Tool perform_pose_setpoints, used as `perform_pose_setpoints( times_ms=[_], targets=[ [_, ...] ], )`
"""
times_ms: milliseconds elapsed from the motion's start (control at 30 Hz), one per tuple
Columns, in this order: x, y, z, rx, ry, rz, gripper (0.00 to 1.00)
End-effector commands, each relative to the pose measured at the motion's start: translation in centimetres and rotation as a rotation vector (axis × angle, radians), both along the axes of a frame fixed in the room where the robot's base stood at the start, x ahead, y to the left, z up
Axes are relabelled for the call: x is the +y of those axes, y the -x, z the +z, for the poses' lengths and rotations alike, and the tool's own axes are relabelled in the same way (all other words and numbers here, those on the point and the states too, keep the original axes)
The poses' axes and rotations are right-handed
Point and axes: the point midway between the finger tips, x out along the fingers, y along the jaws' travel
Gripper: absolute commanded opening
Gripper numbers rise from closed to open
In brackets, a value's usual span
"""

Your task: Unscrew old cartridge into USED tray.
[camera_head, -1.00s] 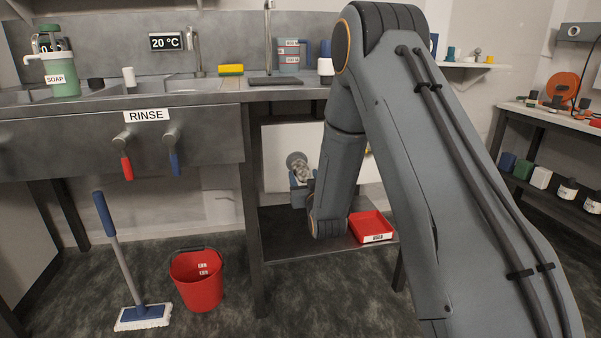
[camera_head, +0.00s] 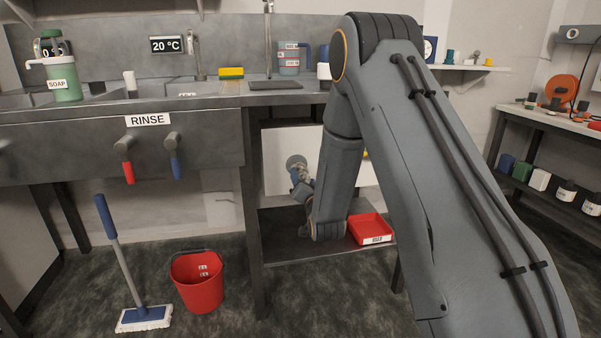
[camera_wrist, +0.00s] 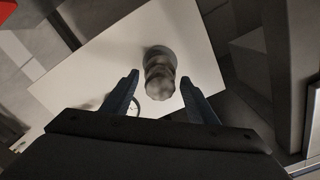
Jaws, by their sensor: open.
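The old cartridge (camera_wrist: 160,72) is a grey, knobbed cylinder that sticks out from a white panel under the sink bench. In the wrist view it lies between and just beyond the fingertips of my gripper (camera_wrist: 159,82). The two blue fingers are spread wide, with a visible gap on each side of it. In the head view the cartridge (camera_head: 296,162) shows just above my gripper (camera_head: 301,182), which is partly hidden by my arm. The red USED tray (camera_head: 369,227) sits on the lower shelf to the right of my wrist and looks empty.
The white panel (camera_head: 280,177) stands behind the cartridge. Dark bench legs (camera_head: 255,215) and the lower shelf (camera_head: 285,246) frame the space. Red and blue RINSE taps (camera_head: 173,165), a red bucket (camera_head: 197,285) and a mop (camera_head: 142,315) are to the left.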

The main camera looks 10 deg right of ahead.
Motion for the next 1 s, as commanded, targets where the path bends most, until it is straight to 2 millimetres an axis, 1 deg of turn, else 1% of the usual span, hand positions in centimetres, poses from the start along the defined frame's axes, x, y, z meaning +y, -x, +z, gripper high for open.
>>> perform_pose_setpoints(
  times_ms=[300,500,600,800,867,1000],
  targets=[
    [0.00,0.03,0.01,0.001,-0.397,0.000,0.53],
    [0.00,-0.01,0.05,0.000,-0.611,0.000,0.53],
    [0.00,-0.01,0.03,0.000,-0.656,0.000,0.53],
    [0.00,-0.01,-0.01,0.000,-0.662,0.000,0.53],
    [0.00,-0.01,-0.01,0.000,-0.662,0.000,0.45],
    [0.00,-0.01,-0.01,0.000,-0.661,0.000,0.21]
  ],
)
